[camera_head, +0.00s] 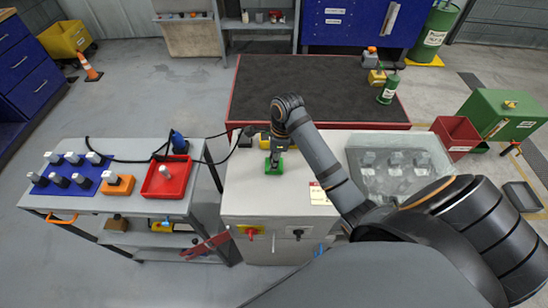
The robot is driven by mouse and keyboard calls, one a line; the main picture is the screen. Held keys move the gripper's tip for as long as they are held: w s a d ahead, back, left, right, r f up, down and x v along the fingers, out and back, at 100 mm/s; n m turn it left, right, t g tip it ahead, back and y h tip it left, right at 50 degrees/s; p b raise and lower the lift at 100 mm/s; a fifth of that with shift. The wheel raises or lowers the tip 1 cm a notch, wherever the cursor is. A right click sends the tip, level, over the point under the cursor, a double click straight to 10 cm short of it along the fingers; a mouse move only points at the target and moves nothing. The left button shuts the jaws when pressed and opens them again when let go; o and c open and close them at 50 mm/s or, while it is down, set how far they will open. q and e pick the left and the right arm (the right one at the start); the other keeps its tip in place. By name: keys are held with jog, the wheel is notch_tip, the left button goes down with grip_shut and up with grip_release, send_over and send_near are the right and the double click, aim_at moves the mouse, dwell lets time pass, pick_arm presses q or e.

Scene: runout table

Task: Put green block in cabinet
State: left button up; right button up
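A small green block (270,170) is on the light grey top of the machine cabinet (250,195) in the middle of the view. My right gripper (276,158) points down directly over the block, its tips at or very near it. The gripper covers part of the block, and its fingers are too small to tell whether they are open or shut on it. A green cabinet (500,118) stands at the far right, and a blue cabinet (352,22) stands at the back. I cannot tell which cabinet the task names. My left gripper is not in view.
A grey cart (120,205) at left bears a red tray (166,178) and several small parts. A dark-topped table (310,90) stands behind, with a green canister (388,90) at its right. A clear-covered bin (398,160) and a red bin (455,137) lie right.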

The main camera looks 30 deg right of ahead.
aim_at(279, 164)
jog(key=shift+o, duration=0.2)
jog(key=r, duration=0.2)
jog(key=shift+d+r, duration=0.2)
jog(key=shift+r, duration=0.1)
notch_tip(279, 164, up, 10)
jog(key=s+d+p, duration=0.1)
jog(key=p, duration=0.6)
jog(key=shift+f+p, duration=0.15)
jog(key=shift+p, duration=0.2)
jog(key=shift+o, duration=0.4)
jog(key=shift+f, duration=0.1)
